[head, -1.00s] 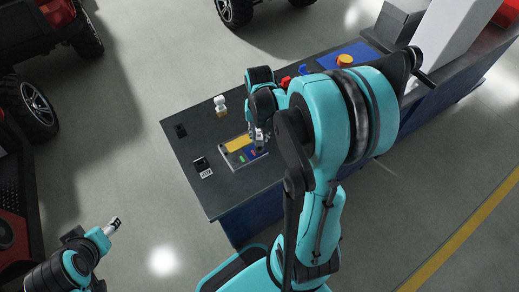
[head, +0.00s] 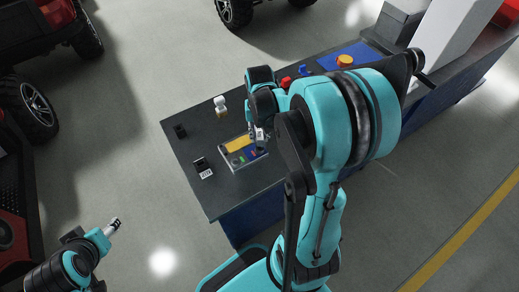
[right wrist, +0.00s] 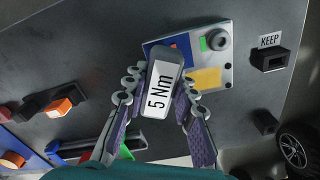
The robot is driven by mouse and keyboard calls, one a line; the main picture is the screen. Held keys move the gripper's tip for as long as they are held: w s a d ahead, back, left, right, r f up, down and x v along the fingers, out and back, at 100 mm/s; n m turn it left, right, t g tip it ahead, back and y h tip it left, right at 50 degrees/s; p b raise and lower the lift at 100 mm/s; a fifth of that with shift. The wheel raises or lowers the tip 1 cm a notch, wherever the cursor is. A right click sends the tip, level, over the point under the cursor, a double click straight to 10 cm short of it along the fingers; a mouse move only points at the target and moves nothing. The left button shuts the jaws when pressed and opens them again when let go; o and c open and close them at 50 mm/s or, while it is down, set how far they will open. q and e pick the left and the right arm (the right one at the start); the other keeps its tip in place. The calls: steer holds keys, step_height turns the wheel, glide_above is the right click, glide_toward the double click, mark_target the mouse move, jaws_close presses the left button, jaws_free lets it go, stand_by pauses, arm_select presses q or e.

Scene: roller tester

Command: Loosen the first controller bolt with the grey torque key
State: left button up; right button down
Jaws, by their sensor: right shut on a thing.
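My right gripper (right wrist: 158,112) is shut on the grey torque key (right wrist: 172,60), whose white label reads "5 Nm". In the head view my right gripper (head: 262,136) is over the right side of the controller (head: 236,157), a light box with yellow, green, red and blue areas. In the right wrist view the controller (right wrist: 228,75) lies beyond the key, which covers part of it. I cannot tell whether the key touches a bolt; its working end is hidden. My left gripper (head: 116,223) is away from the bench at lower left, too small to judge its jaws.
The dark bench top (head: 215,200) is clear in front of the controller. A black holder labelled KEEP (right wrist: 270,58) stands beside it. A white-topped object (head: 221,106) and a black block (head: 180,130) stand nearby. An orange block (right wrist: 60,106) lies on the other side.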

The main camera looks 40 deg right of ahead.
steer(key=shift+r+p, duration=1.1)
steer(key=shift+r, duration=0.35)
steer(key=shift+r, duration=0.1)
step_height(320, 180, up, 4)
steer(key=p, duration=0.3)
steer(key=shift+m, duration=1.2)
steer(key=m, duration=0.3)
steer(key=shift+m, duration=0.4)
